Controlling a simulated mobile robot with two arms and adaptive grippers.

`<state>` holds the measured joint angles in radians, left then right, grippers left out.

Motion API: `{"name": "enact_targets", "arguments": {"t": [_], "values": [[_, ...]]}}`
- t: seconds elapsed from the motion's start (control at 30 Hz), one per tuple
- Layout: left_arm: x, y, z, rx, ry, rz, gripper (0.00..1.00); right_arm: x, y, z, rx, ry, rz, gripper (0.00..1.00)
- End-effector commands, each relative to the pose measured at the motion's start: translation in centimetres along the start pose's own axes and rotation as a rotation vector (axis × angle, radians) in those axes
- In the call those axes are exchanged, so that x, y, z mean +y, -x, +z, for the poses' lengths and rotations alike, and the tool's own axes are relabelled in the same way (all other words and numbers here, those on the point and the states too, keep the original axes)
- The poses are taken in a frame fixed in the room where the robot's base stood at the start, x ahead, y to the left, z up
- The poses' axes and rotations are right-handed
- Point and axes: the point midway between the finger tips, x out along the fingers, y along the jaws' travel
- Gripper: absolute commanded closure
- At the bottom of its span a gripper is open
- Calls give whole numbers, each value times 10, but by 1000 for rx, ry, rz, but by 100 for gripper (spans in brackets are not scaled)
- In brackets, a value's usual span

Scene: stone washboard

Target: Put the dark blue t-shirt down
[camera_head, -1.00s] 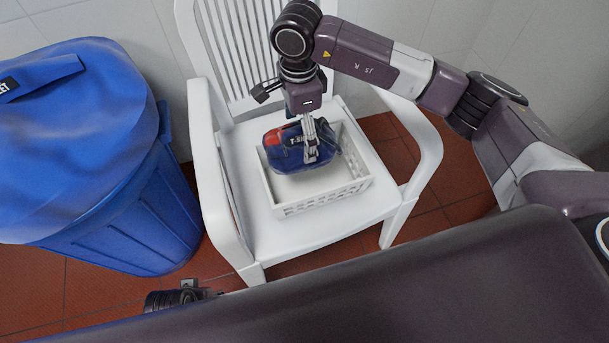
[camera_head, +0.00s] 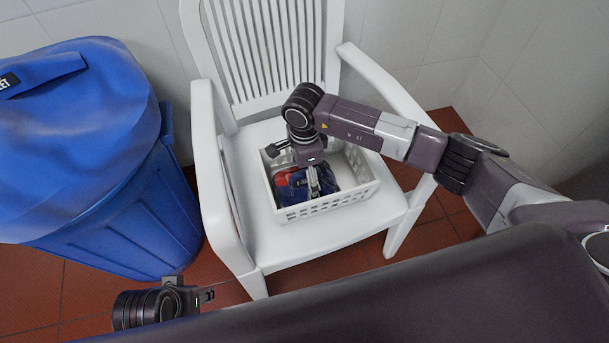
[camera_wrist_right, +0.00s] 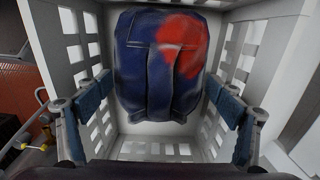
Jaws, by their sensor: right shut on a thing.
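The dark blue t-shirt (camera_head: 291,194) is a folded bundle with a red patch, inside the white basket (camera_head: 334,202) on the chair seat. My right gripper (camera_head: 316,192) reaches down into the basket and is shut on the t-shirt. The right wrist view shows the t-shirt (camera_wrist_right: 158,85) ahead between blue-padded fingers, with the basket walls around it. Whether its underside touches the basket floor is hidden. My left gripper (camera_head: 207,296) is low at the picture's bottom left, away from the basket; its opening is unclear.
The white plastic chair (camera_head: 300,248) has armrests on both sides and a slatted back. A large blue bin (camera_head: 120,220) stands to its left. Tiled walls are behind, and the floor is red tile. The right part of the basket is clear.

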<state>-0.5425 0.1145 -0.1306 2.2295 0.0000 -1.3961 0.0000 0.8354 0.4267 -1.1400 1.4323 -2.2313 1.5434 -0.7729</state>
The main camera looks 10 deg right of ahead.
Motion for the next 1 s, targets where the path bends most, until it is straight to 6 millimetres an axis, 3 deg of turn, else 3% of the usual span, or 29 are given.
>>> {"name": "enact_targets", "arguments": {"t": [0.4, 0.43, 0.53, 0.93, 1.0], "values": [[0, 6, 0, 1, 1, 0, 60, -1, -1, 0, 0, 0, -1, 42], [0, 7, -1, 3, 1, 0, 60, 0, -1, 0, 0, 0, -1, 11], [0, 7, -1, 4, 1, -1, 60, 0, -1, 0, 0, 0, -1, 0], [0, 7, -2, 6, 1, -1, 60, 0, 2, 0, 0, -1, 0, 0], [0, -4, 0, -3, -1, 0, 60, -2, 10, 0, 0, 0, -3, 0]]}}
